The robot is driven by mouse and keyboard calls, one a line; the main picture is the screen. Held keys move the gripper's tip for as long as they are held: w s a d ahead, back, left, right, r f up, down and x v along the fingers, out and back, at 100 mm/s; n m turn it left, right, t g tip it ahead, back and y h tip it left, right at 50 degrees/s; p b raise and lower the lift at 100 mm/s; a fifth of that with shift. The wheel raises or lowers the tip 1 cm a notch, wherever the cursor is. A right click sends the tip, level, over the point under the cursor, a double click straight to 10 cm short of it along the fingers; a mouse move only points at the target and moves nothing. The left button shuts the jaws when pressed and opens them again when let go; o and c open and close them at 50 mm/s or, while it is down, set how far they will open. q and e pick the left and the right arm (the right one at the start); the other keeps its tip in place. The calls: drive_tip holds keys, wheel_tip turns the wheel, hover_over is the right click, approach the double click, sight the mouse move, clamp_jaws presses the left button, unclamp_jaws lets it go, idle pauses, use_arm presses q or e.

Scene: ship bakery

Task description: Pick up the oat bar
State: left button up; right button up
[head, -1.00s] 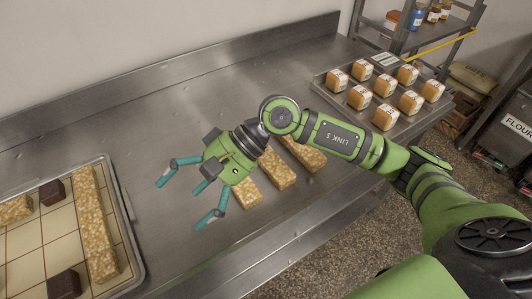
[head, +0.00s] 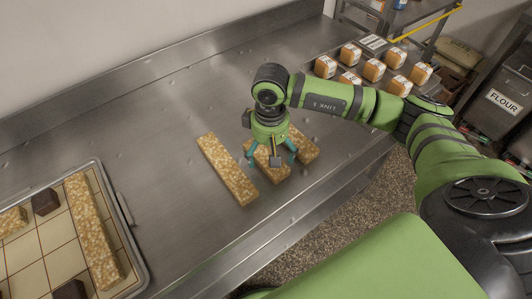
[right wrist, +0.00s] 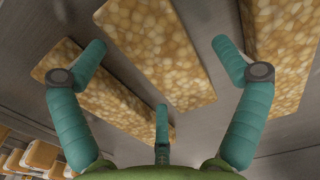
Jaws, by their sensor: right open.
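Three oat bars lie side by side on the steel counter: a left bar (head: 228,170), a middle bar (head: 272,175) and a right bar (head: 306,148). My right gripper (head: 272,158) is open, pointing down over the middle bar and hiding part of it. In the right wrist view, the middle bar (right wrist: 160,50) lies between the spread fingers of the empty gripper (right wrist: 161,48). The right bar (right wrist: 110,98) is at the left there, and the left bar (right wrist: 285,45) at the right. Contact with the middle bar cannot be told. My left gripper is not in view.
A tray (head: 140,275) with a gridded mat, more oat bars and dark blocks stands at the left. Another tray with several wrapped loaves (head: 373,70) is at the back right. A raised ledge runs along the wall. The counter between the left tray and bars is clear.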

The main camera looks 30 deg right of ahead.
drive_tip(key=shift+f, duration=0.35)
drive_tip(key=c, duration=1.3)
drive_tip(key=shift+r, duration=0.1)
